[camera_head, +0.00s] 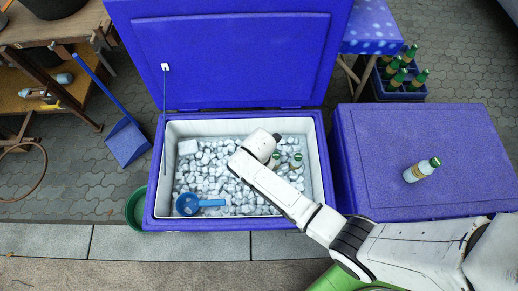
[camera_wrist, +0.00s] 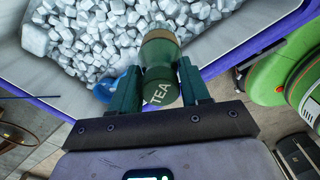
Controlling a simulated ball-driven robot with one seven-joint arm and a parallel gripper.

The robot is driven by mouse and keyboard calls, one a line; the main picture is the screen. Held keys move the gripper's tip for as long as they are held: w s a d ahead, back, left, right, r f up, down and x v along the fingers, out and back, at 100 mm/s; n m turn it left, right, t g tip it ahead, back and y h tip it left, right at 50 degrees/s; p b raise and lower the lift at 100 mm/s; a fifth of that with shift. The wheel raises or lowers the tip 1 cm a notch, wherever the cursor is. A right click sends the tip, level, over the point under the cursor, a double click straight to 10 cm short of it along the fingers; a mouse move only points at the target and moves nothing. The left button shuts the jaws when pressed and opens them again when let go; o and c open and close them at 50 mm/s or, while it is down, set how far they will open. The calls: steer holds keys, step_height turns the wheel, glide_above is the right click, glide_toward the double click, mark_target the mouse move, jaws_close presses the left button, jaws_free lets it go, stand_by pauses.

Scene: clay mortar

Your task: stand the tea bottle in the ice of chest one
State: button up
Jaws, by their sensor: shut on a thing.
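In the wrist view my gripper (camera_wrist: 158,88) is shut on the tea bottle (camera_wrist: 160,55), gripping its dark green top marked TEA. The bottle's lower part points away from me toward the ice (camera_wrist: 85,35). I cannot tell whether it touches the ice. In the head view my arm's end hangs over the open blue chest (camera_head: 318,170), whose white-walled inside is filled with ice cubes (camera_head: 225,170). The gripper and held bottle are mostly hidden there by the wrist. Green-capped bottle tops (camera_head: 296,160) show in the ice just right of my wrist.
A blue scoop (camera_head: 198,204) lies on the ice at the front left. A closed blue chest (camera_head: 375,140) at the right bears a green-capped bottle (camera_head: 421,170). A crate of bottles (camera_head: 400,88) stands behind it. The raised lid (camera_head: 230,50) borders the chest's back.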

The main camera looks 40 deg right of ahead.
step_height(320, 180, down, 12)
steer(key=b, duration=1.1)
steer(key=shift+b, duration=0.3)
step_height(320, 180, down, 9)
steer(key=b, duration=0.6)
steer(key=shift+f+b, duration=0.45)
steer(key=shift+f, duration=0.15)
steer(key=o, duration=1.6)
steer(key=shift+r, duration=0.1)
step_height(320, 180, up, 27)
steer(key=p, duration=2.7)
